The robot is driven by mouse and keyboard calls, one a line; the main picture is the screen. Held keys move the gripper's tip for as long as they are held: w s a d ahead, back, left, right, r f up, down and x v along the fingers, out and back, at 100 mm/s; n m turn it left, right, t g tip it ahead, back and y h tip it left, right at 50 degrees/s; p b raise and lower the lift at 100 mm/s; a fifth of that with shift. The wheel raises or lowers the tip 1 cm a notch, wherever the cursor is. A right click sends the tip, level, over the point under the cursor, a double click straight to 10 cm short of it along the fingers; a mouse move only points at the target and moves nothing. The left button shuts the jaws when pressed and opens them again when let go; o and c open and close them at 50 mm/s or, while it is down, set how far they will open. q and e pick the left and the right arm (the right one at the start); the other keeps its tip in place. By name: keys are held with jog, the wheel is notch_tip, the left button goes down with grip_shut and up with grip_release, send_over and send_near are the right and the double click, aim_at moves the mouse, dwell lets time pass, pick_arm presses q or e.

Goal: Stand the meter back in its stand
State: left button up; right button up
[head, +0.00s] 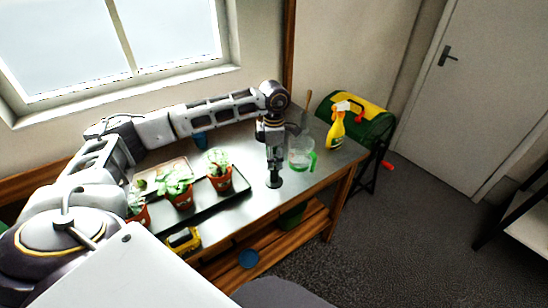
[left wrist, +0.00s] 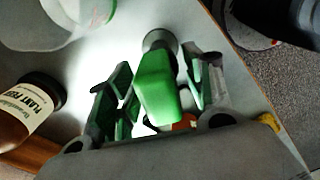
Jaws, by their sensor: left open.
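The meter shows in the left wrist view as a green block (left wrist: 157,88) between my left gripper's two fingers (left wrist: 155,90). The fingers stand apart on either side of it, with gaps visible. A round grey piece (left wrist: 160,42), seemingly the stand, lies just beyond the meter's end. In the head view my left gripper (head: 273,158) points down over the table, directly above a dark round base (head: 275,183). The gripper hides most of the meter there, and I cannot tell whether the meter is seated in the stand. My right gripper is not in view.
A clear jug (head: 301,153) with a green handle stands close right of the gripper. A yellow spray bottle (head: 336,130) is farther right. Potted plants (head: 180,195) stand on a dark tray (head: 240,186) to the left. A plant feed bottle (left wrist: 25,110) is nearby in the left wrist view.

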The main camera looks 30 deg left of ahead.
pick_arm(q)
jog(key=shift+r+p, duration=3.5)
jog(key=shift+r, duration=1)
